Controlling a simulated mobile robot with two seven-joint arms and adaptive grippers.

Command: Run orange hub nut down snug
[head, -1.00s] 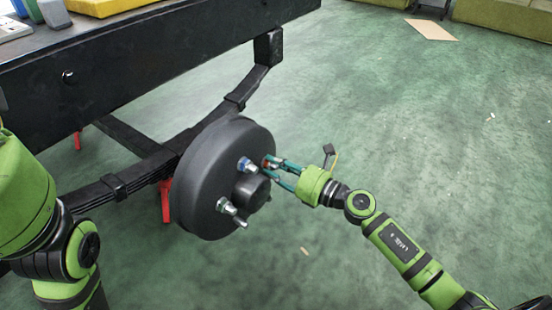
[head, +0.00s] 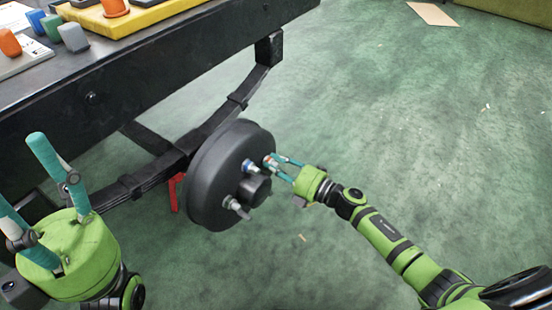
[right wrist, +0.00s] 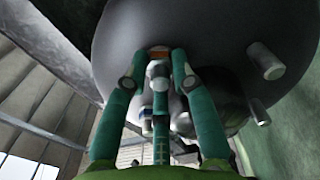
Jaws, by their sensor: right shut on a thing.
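The black round hub drum (head: 212,180) hangs on its axle below the dark chassis beam. The orange hub nut (head: 268,159) is on the stud at the drum's upper right, mostly covered by my fingers. A thin orange band of it (right wrist: 159,50) shows against the drum in the right wrist view. My right gripper (head: 275,162) is shut on this nut, its fingers pointing at the drum face. The fingers (right wrist: 157,62) also close around the stud end in the right wrist view. My left gripper (head: 22,172) is open and empty at the left, away from the drum.
A red stand (head: 176,192) is behind the drum. Trays and coloured pieces lie on the chassis top (head: 120,40).

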